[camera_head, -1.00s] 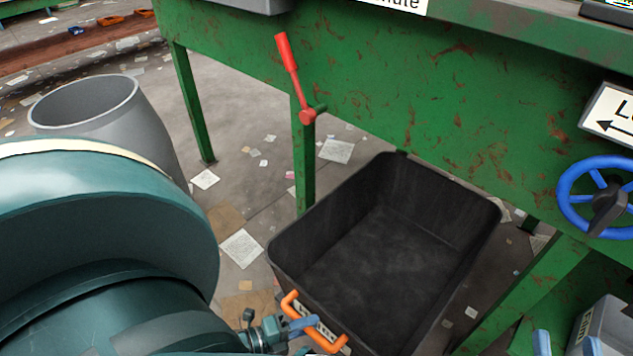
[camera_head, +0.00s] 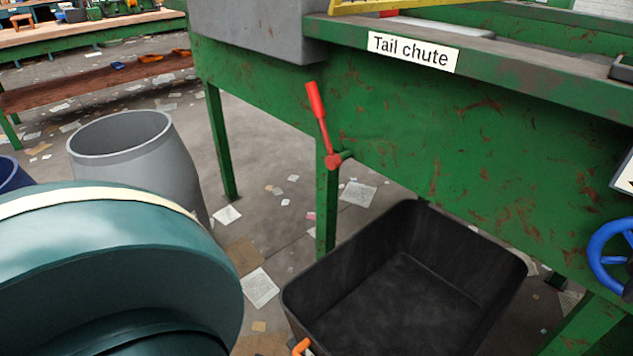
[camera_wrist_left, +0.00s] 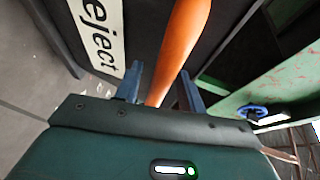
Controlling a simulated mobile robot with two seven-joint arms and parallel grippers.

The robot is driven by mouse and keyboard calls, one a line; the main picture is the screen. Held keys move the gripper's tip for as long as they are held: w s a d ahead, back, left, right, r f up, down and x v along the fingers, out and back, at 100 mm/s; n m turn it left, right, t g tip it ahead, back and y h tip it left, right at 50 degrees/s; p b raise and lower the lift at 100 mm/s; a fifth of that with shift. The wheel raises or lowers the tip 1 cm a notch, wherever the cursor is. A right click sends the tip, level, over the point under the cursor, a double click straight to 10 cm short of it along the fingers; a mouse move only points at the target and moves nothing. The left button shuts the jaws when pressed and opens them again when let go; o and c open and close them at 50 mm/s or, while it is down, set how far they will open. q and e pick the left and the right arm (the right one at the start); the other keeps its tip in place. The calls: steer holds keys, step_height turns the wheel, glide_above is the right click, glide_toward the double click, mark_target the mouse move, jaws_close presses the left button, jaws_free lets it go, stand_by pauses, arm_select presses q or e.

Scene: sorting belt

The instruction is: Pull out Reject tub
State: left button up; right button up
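The Reject tub (camera_head: 405,290) is a black open bin on the floor under the green bench; its near end is cut off in the head view. A bit of its orange handle (camera_head: 302,346) shows at the bottom edge. In the left wrist view the orange handle (camera_wrist_left: 178,50) runs between the two blue fingers of my left gripper (camera_wrist_left: 160,92). The fingers stand apart, with a gap beside the left one. The white label (camera_wrist_left: 97,38) ending in "eject" is on the tub's dark end. My right gripper is not in view.
A red lever (camera_head: 318,120) sits on the bench leg above the tub's left side. A blue handwheel (camera_head: 608,255) is at the right. A grey bin (camera_head: 130,150) stands at the left. Papers litter the floor.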

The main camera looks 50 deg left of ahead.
arm_select(q)
steer(key=p+v, duration=0.2)
steer(key=v, duration=1.1)
steer(key=shift+s+a, duration=0.1)
steer(key=shift+s, duration=0.05)
